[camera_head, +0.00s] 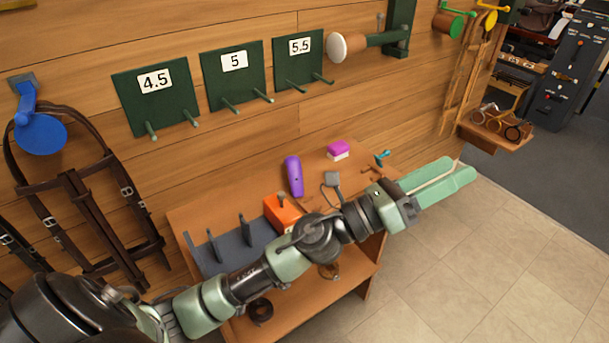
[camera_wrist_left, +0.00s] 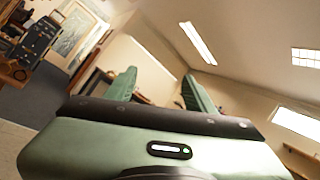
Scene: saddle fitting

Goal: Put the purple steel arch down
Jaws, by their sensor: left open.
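A purple curved piece (camera_head: 293,176), which looks like the purple steel arch, lies on the wooden bench (camera_head: 190,216) near the wall. It is apart from any gripper. My left gripper (camera_head: 464,171) reaches past the bench's right end, over the tiled floor. It is open, with nothing seen between its green fingers. In the left wrist view its two fingers (camera_wrist_left: 158,78) stand apart, with only the room behind them. My left arm crosses in front of the bench and hides part of its top and lower shelf. My right gripper is not in view.
Three green wall boards (camera_head: 157,107) marked 4.5, 5 and 5.5 carry pegs. The bench also holds a grey slotted rack (camera_head: 215,262), an orange block (camera_head: 279,211), a magenta block (camera_head: 338,150) and a teal-handled tool (camera_head: 382,157). Open floor (camera_head: 480,260) lies right.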

